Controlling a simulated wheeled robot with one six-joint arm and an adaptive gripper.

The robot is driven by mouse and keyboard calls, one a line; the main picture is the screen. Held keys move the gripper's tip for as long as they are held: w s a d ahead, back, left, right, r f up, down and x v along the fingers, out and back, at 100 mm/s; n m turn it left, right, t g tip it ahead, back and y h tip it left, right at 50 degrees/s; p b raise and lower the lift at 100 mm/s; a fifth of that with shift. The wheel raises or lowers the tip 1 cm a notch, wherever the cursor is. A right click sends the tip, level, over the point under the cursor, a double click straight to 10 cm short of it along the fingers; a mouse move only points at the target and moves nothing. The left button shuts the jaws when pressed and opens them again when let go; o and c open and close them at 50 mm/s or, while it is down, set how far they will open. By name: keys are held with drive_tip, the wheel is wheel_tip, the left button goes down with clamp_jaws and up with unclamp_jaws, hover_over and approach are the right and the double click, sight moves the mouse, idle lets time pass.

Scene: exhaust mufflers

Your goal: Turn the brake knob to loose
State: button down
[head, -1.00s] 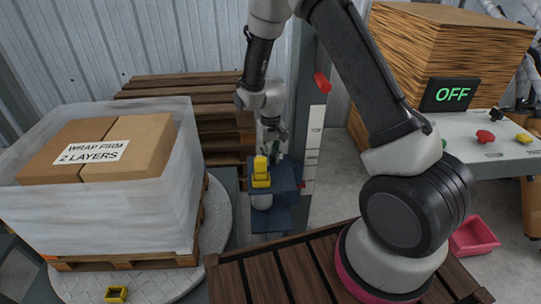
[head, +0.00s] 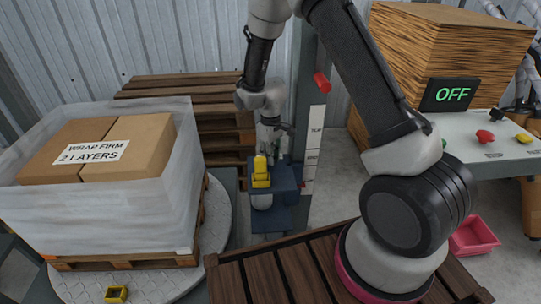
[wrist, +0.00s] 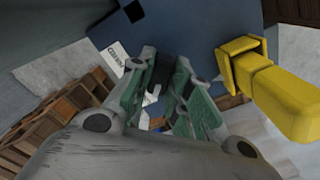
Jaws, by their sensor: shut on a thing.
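My gripper (head: 270,138) is above the blue carriage (head: 285,178), beside its upright yellow part (head: 261,172). In the wrist view my gripper (wrist: 158,98) has its green-padded fingers close around a small dark piece (wrist: 163,72), which seems to be the brake knob. The fingers hide most of it, so its pointer and setting cannot be read. A white label (wrist: 116,58) with small dark lettering lies on the blue surface beside the fingers. The yellow part (wrist: 265,80) shows to the right of the fingers.
A film-wrapped load (head: 100,215) stands on a round turntable (head: 218,225) at left. A post with a white scale (head: 314,140) rises just right of the carriage. Stacked pallets (head: 215,100) stand behind. An OFF display (head: 452,95) and buttons are at right.

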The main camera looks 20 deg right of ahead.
idle(0.3)
drive_tip(key=c, duration=1.3)
unclamp_jaws()
wheel_tip(320, 180, up, 12)
drive_tip(key=shift+r, duration=0.1)
